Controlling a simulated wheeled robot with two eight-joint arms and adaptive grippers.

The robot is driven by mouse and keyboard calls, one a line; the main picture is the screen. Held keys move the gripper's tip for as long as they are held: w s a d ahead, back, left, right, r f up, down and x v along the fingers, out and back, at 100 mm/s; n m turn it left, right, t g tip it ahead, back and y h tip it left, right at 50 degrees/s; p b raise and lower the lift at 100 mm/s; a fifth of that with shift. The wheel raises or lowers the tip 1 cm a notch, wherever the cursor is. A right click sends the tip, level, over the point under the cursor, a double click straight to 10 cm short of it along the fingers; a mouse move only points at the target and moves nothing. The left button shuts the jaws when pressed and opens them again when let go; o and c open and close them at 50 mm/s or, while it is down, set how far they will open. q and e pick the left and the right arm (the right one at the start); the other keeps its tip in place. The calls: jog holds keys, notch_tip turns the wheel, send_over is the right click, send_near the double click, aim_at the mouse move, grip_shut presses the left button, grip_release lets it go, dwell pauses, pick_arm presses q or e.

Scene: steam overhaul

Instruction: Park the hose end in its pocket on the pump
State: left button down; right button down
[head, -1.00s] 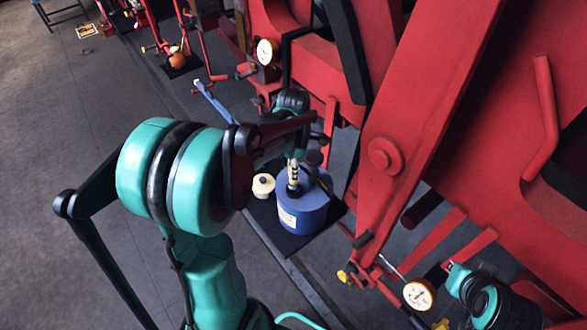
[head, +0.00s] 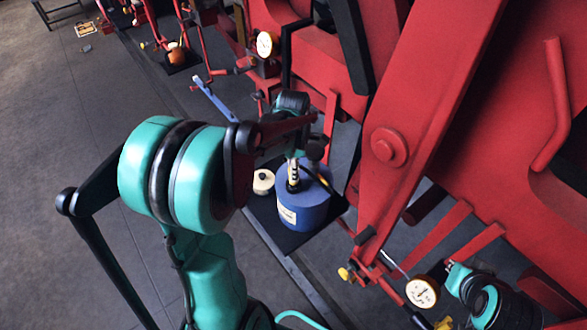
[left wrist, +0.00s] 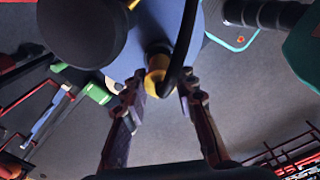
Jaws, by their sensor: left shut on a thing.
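The pump is a blue drum with a pale label; it stands on a dark mat at the middle of the head view (head: 305,212) and fills the top of the left wrist view (left wrist: 118,62). My left gripper (head: 293,176) reaches down at the pump's top. In the left wrist view its fingers (left wrist: 163,92) are on either side of the hose's yellow end (left wrist: 157,72); the gripper is shut on it. A black hose curves up from this end. The pocket is hidden, so I cannot tell whether the end sits in it. My right arm is at lower right, its jaws unclear.
A small cream pot (head: 263,181) stands left of the pump. Large red machine frames (head: 400,140) rise close on the right. A dial gauge (head: 422,292) is at lower right, another (head: 265,44) at the top. The grey floor on the left is open.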

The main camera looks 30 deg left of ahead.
pick_arm(q)
jog(key=shift+f, duration=0.35)
jog(key=c, duration=1.1)
grip_release()
jog(key=shift+r, duration=0.1)
